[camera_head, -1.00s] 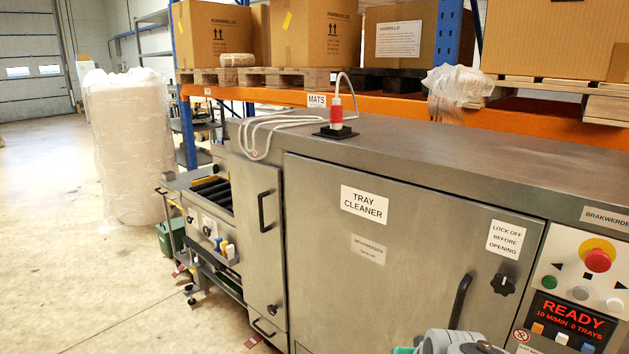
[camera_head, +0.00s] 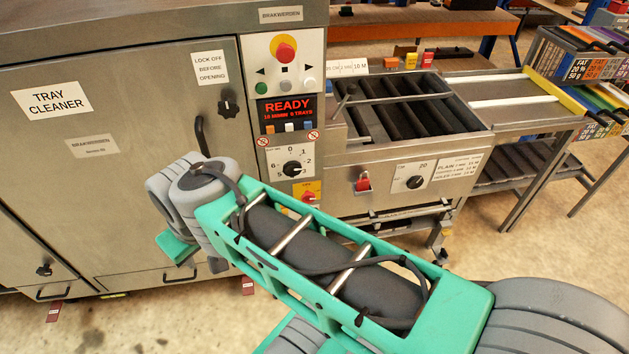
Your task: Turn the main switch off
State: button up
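The tray cleaner (camera_head: 130,140) is a steel cabinet with a narrow control panel (camera_head: 260,48) on its right side. Low on that panel is a red rotary knob on a yellow plate (camera_head: 307,185), which looks like the main switch. It is small, and my arm passes just below and in front of it, so I cannot read its position. Above it is a black numbered dial (camera_head: 291,167), and higher a lit display (camera_head: 286,110) reads READY. My green and grey arm crosses the foreground. My gripper is not visible.
A red emergency button (camera_head: 285,52) tops the panel. A door handle (camera_head: 201,134) sticks out left of the panel. Open floor lies at lower left.

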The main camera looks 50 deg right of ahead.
aim_at(308, 198)
jog(key=z, duration=0.25)
jog(key=k, duration=0.35)
jog(key=z, duration=1.05)
jog(key=i, duration=0.5)
jog(key=z, duration=0.05)
jog(key=k, duration=1.25)
jog(key=u, duration=1)
jog(key=i, duration=1.3)
jog(key=z, duration=0.4)
